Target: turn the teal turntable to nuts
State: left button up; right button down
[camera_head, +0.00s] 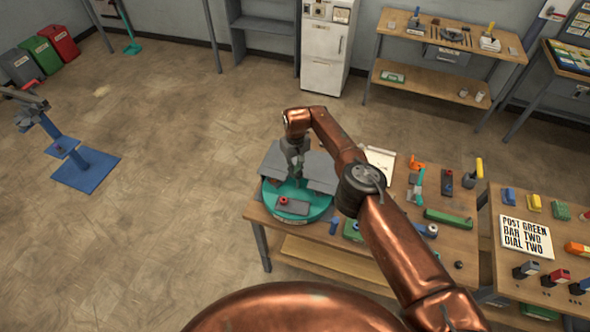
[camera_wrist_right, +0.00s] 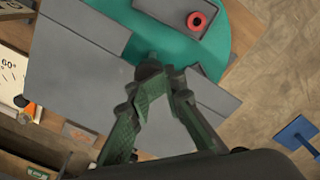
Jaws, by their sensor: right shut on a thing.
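The teal turntable (camera_head: 309,213) is at the left end of the wooden workbench. Grey panels (camera_head: 321,172) cover much of its top. A grey block with a red ring (camera_head: 283,200) shows in the uncovered front part. The ring also shows at the top of the wrist view (camera_wrist_right: 197,20), with the teal surface (camera_wrist_right: 238,30) around it. My right gripper (camera_head: 296,172) reaches down over the turntable's middle. In the wrist view its green-grey fingers (camera_wrist_right: 158,74) are shut on a small dark knob (camera_wrist_right: 148,69) among the panels. My left gripper is not in view.
The bench right of the turntable holds a green bar (camera_head: 450,218), a blue cylinder and other small parts. A blue stand (camera_head: 88,171) is on the floor at left. The floor between is clear.

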jog(key=shift+w+d+f, duration=0.1)
jog(key=shift+w+d, duration=0.1)
jog(key=shift+d, duration=0.7)
jog(key=c, duration=2.1)
grip_release()
jog(key=shift+d, duration=0.15)
jog(key=o, duration=0.6)
jog(key=shift+a, duration=0.2)
jog(key=shift+s+a, duration=0.1)
jog(key=shift+a, duration=0.05)
notch_tip(320, 180, up, 9)
jog(key=p, duration=0.7)
jog(key=shift+p, duration=0.35)
jog(key=shift+c, duration=0.5)
